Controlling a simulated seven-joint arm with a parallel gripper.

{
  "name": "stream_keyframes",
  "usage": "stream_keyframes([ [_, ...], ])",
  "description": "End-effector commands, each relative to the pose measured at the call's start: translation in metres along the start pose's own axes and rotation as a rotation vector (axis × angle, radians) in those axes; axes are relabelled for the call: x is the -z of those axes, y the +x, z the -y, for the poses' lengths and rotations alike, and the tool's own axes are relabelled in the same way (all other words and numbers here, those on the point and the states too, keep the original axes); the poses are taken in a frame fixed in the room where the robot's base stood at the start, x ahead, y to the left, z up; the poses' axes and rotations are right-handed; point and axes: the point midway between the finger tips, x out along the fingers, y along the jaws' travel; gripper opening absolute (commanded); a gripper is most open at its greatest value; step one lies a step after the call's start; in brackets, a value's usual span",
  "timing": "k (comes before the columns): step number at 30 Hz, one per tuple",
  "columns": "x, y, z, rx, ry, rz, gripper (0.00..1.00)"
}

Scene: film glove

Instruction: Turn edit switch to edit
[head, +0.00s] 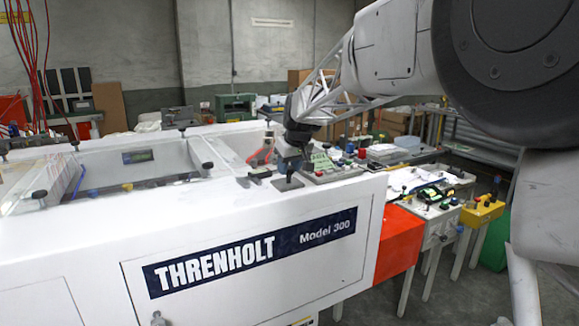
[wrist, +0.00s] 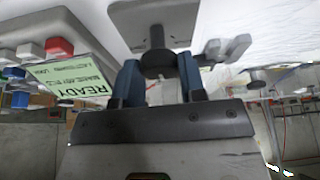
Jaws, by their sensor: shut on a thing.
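The edit switch is a black knob (wrist: 157,62) on a short stem, standing on a grey plate (wrist: 128,18). In the wrist view, the two blue fingers of my gripper (wrist: 160,76) are on either side of the knob and shut on it. In the head view, my gripper (head: 289,163) reaches down onto the grey plate (head: 288,184) on the top right of the white Threnholt machine (head: 100,240). The fingers hide the knob there. I cannot read any switch marking or tell which position it points to.
A green READY label (wrist: 82,76) and a red button (wrist: 60,46) lie left of the fingers in the wrist view. A pale lever (wrist: 228,48) stands close on the right. A control box with buttons (head: 335,168) stands just right of my gripper.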

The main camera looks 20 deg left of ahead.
Motion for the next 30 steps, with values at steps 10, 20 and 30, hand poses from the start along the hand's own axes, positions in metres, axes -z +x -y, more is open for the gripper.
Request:
stream_keyframes([
  [10, 0.0000, -0.0001, 0.0018, -0.102, 0.243, 0.001, 0.14],
  [20, 0.0001, 0.0009, 0.0029, -0.200, 0.478, 0.002, 0.14],
  [30, 0.0008, 0.0008, 0.0029, -0.288, 0.690, 0.002, 0.14],
])
